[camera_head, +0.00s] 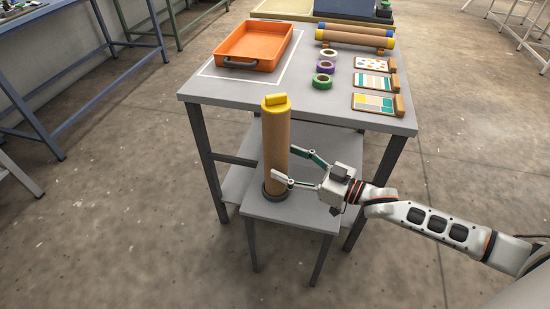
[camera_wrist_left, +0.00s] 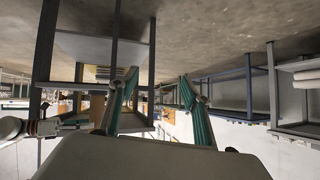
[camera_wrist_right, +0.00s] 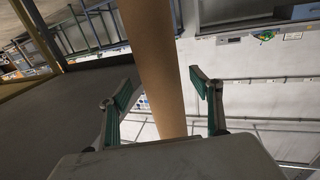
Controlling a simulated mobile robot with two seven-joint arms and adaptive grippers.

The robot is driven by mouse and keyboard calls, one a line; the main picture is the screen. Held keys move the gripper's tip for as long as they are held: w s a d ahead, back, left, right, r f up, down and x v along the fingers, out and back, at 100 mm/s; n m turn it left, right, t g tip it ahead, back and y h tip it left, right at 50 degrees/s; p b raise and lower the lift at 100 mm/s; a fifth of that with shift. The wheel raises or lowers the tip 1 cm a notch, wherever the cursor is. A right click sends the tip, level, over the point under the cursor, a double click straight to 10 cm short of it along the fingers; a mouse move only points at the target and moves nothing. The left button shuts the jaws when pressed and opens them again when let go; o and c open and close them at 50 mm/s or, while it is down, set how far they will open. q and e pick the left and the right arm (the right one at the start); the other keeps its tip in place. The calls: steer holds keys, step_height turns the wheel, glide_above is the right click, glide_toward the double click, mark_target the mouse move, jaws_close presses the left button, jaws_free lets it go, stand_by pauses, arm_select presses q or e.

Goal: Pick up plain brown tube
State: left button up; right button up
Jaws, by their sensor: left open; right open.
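A plain brown tube (camera_head: 275,145) with a yellow cap on top stands upright in a dark round base on a small grey stand. My right gripper (camera_head: 282,165) is open, with its fingers at the lower half of the tube, reaching in from the right. In the right wrist view, the brown tube (camera_wrist_right: 153,60) rises between the two spread fingers of the right gripper (camera_wrist_right: 167,92). I cannot tell whether either finger touches it. My left gripper (camera_wrist_left: 160,92) is open and empty in the left wrist view. It is not seen in the head view.
Behind the stand is a grey table (camera_head: 315,101) with an orange tray (camera_head: 253,62), several tape rolls, pattern cards with wooden blocks, and two brown tubes with blue and yellow ends (camera_head: 354,40). A blue-framed bench (camera_head: 62,90) stands at left. The floor right of the table is clear.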

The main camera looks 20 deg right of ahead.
mark_target(276, 157)
steer(key=x, duration=0.3)
steer(key=shift+w+a+f+b, duration=0.15)
steer(key=shift+w+b, duration=0.1)
steer(key=shift+b, duration=0.1)
steer(key=shift+w+a, duration=0.25)
steer(key=c, duration=1.3)
steer(key=shift+r, duration=0.25)
